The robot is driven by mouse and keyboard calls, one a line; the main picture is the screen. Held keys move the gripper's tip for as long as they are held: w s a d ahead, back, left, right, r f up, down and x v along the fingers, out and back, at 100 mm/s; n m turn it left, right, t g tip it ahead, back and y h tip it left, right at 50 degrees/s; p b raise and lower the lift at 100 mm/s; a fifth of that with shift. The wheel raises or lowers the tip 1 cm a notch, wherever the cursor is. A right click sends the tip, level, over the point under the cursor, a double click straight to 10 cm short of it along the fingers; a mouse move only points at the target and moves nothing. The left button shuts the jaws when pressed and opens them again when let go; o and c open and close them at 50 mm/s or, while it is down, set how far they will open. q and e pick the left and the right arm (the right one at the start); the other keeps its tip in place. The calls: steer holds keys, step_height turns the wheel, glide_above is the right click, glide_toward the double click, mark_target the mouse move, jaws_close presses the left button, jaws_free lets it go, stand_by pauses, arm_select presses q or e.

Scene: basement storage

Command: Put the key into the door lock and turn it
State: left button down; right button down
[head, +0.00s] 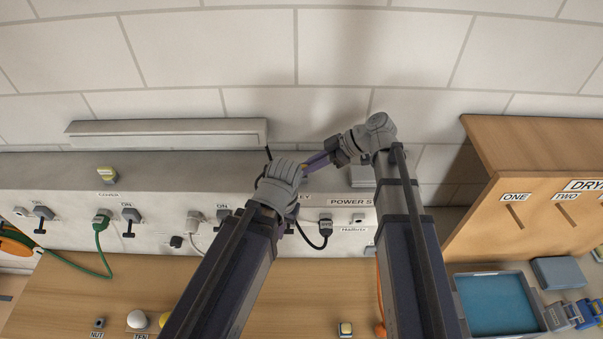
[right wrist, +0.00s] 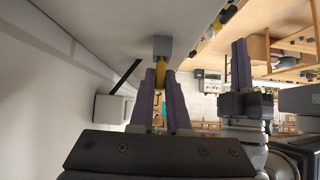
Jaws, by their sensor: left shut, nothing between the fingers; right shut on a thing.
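My right gripper (head: 308,166) reaches in from the right in the head view, its purple fingers pointing left. In the right wrist view it (right wrist: 160,88) is shut on a narrow yellow piece (right wrist: 158,78), seemingly the key. The piece lines up with a small grey block (right wrist: 162,48) by the pale surface; I cannot tell whether it is inside the block. My left gripper (right wrist: 239,60) is shut and empty beside the right one. In the head view its wrist covers much of its fingers. I cannot make out a door lock in the head view.
A grey panel (head: 160,210) with switches, plugs and cables runs along the wall. A wooden cabinet (head: 540,145) and a blue tray (head: 455,295) stand at the right. The wooden bench (head: 70,290) has small parts near its front; its left part has free room.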

steer(key=shift+f, duration=0.3)
steer(key=c, duration=0.8)
jaws_free()
steer(key=r+p, duration=0.2)
steer(key=d+r+p, duration=0.1)
steer(key=r+p, duration=0.2)
steer(key=d+r+p, duration=0.1)
steer(key=r+p, duration=0.1)
steer(key=r, duration=0.1)
steer(key=shift+d, duration=0.15)
steer(key=shift+f, duration=0.1)
